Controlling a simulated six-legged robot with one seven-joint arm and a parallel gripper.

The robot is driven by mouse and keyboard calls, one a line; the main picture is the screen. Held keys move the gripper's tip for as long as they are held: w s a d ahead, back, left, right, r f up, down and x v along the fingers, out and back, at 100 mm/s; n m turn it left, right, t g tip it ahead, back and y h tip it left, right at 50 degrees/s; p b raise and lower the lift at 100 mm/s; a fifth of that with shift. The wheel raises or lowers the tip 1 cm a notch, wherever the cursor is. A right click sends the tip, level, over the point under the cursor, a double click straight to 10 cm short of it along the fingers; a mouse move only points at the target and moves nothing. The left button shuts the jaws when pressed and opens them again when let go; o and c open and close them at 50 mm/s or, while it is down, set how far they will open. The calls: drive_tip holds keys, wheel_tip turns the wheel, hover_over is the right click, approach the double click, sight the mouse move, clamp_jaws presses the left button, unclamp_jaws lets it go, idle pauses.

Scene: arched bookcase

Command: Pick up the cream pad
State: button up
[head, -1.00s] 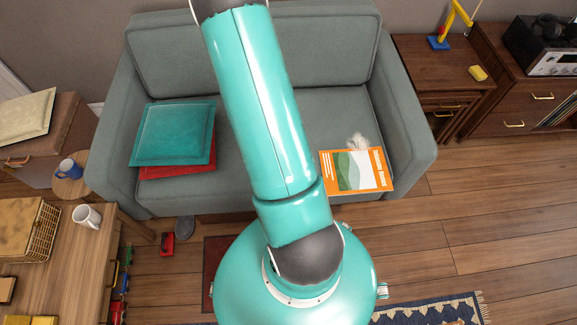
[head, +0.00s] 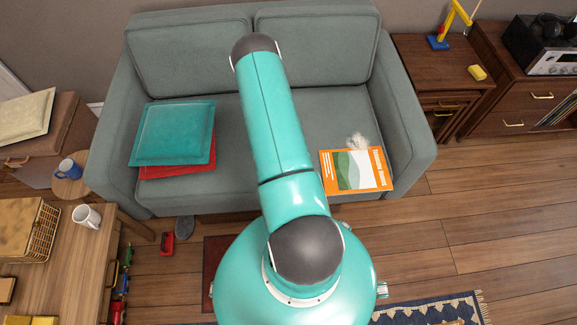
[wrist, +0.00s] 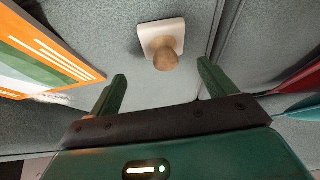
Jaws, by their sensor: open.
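In the wrist view, a small cream pad (wrist: 160,36) with rounded corners and a round brown wooden knob lies on the grey sofa seat. My gripper (wrist: 161,73) is open and empty. Its two dark green fingers stand either side of the knob in the picture, with the pad beyond their tips. I cannot tell the exact distance, and no contact shows. In the head view, the pad is not visible, and my arm covers the middle of the sofa.
An orange book (head: 355,171) lies on the right of the sofa (head: 315,100), with a fluffy white thing (head: 357,142) behind it. A teal cushion (head: 172,133) rests on a red one (head: 180,170) at left. A cream cushion (head: 25,113) lies on the brown trunk.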

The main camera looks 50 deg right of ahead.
drive_tip(key=x, duration=0.6)
drive_tip(key=shift+w+a, duration=0.25)
drive_tip(key=shift+a, duration=0.1)
drive_tip(key=shift+c, duration=0.2)
drive_tip(key=c, duration=1)
